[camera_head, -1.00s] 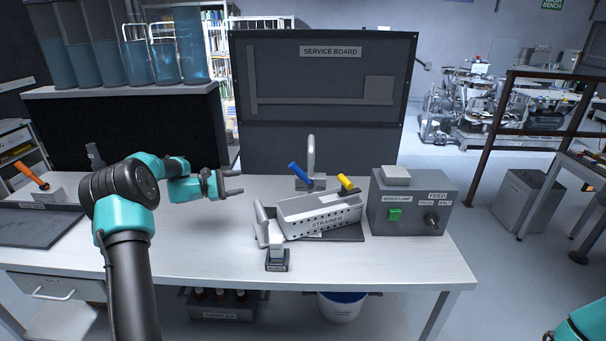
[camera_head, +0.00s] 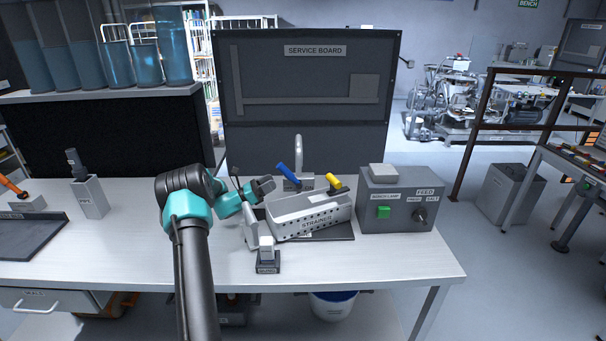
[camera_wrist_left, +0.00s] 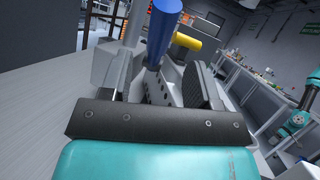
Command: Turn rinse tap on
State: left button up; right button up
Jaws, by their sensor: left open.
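The tap (camera_head: 299,158) is a grey upright spout behind the strainer, with a blue lever (camera_head: 289,173) on its left and a yellow lever (camera_head: 333,183) on its right. Both levers are tilted. My left gripper (camera_head: 268,186) is open and empty, just left of the blue lever. In the left wrist view the blue lever (camera_wrist_left: 163,28) stands ahead, in line with the gap between the open fingers (camera_wrist_left: 163,88). The yellow lever (camera_wrist_left: 187,42) shows behind it to the right. I cannot tell whether the gripper touches the blue lever. My right gripper is not in the head view.
The strainer (camera_head: 312,217) sits in front of the tap, close to the gripper. A grey control box (camera_head: 401,211) with a green switch stands to the right. A small labelled block (camera_head: 267,261) is at the front. The table's left middle (camera_head: 135,235) is clear.

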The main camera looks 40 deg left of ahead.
aim_at(286, 173)
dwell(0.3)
pick_arm(q)
jog(key=shift+x, duration=3.7)
grip_shut()
